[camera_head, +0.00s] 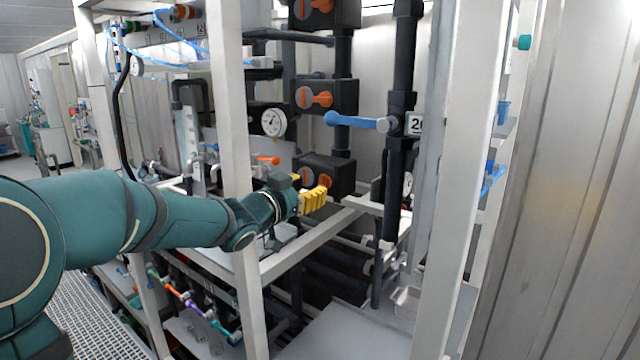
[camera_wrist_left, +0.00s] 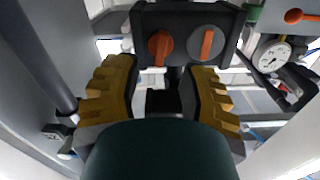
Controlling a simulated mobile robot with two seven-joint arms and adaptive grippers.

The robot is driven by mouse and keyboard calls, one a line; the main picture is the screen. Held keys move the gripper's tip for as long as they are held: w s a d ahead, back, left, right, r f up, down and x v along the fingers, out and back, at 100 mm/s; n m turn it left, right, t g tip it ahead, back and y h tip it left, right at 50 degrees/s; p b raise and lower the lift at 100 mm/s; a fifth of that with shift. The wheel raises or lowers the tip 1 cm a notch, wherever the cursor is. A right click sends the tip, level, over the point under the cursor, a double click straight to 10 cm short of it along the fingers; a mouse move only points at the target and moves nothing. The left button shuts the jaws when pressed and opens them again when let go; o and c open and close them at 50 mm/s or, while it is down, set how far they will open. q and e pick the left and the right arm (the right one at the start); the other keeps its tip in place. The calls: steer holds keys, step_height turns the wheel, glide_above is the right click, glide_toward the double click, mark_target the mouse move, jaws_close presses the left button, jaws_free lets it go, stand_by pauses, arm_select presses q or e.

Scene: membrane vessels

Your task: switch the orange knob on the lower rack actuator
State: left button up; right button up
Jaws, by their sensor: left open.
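The lower rack actuator is a black box (camera_head: 335,172), the lowest of a column of similar boxes. Its orange knob (camera_head: 307,181) is mostly covered by my left gripper (camera_head: 312,197) in the head view. In the left wrist view the actuator (camera_wrist_left: 185,20) is at the top, with the orange knob (camera_wrist_left: 160,47) beside a grey dial (camera_wrist_left: 207,43) crossed by an orange bar. My left gripper (camera_wrist_left: 165,95) has its yellow fingers wide apart with nothing between them. The knob appears beyond the fingertips, and no contact shows. My right gripper is in neither view.
Two similar actuators (camera_head: 340,97) sit above. A pressure gauge (camera_head: 272,122) and an orange lever (camera_head: 267,160) are to the left. A white rack post (camera_head: 238,150) stands behind my arm, and a blue valve handle (camera_head: 350,121) is to the upper right.

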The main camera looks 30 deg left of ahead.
mark_target(320, 182)
arm_select(q)
steer(key=shift+w+d, duration=0.2)
steer(key=shift+w, duration=2.15)
jaws_close()
